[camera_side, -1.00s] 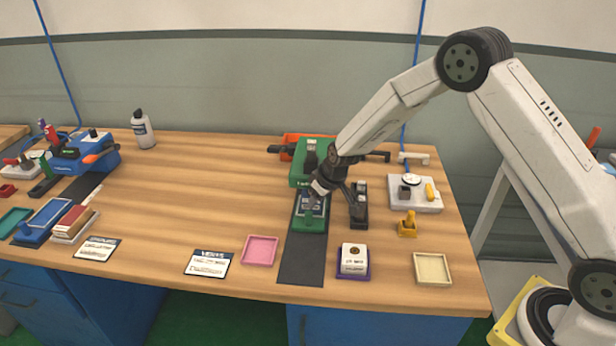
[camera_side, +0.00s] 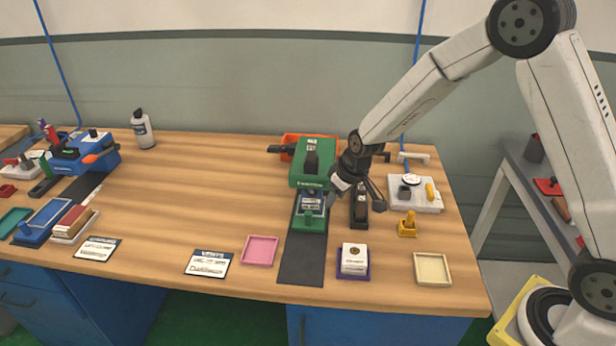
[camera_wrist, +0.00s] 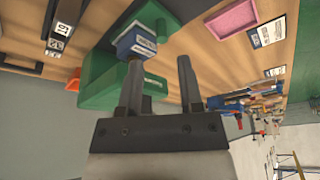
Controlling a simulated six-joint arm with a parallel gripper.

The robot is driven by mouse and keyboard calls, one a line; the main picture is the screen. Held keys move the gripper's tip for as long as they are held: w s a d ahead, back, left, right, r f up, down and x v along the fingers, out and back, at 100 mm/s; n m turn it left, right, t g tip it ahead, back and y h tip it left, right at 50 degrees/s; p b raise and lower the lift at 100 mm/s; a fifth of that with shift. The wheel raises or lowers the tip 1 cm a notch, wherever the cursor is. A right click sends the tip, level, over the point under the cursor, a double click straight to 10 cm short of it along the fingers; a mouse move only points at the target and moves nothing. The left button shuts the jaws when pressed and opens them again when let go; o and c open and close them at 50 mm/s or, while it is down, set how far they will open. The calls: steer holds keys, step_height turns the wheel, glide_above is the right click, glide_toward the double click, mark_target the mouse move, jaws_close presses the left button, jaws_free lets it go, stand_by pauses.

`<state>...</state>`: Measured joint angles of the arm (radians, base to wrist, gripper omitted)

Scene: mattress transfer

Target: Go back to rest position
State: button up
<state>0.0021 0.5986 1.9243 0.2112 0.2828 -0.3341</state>
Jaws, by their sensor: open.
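My gripper (camera_side: 358,192) is raised over the bench, just right of the green machine (camera_side: 313,178), with its fingers pointing down and slightly apart. In the wrist view my gripper (camera_wrist: 160,70) shows two spread fingers with nothing between them. The left finger there overlaps a small blue-and-white labelled block (camera_wrist: 136,40) beside the green machine (camera_wrist: 105,88); contact cannot be told. In the side view a grey piece with a green knob (camera_side: 310,215) sits on the green base in front of the machine.
A black device (camera_side: 359,214) stands below my gripper. A white plate with a yellow handle (camera_side: 427,192), a yellow stamp (camera_side: 408,226), a labelled white box (camera_side: 354,258), a pink tray (camera_side: 260,251) and a cream tray (camera_side: 432,269) lie around.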

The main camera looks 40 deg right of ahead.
steer(key=s+r, duration=0.2)
steer(key=s, duration=0.8)
steer(key=s+r+m+g, duration=0.1)
steer(key=s+r, duration=0.2)
steer(key=s, duration=0.7)
steer(key=shift+s+d+r+m+h, duration=0.15)
steer(key=shift+d+r+m+h, duration=0.2)
steer(key=shift+d, duration=0.1)
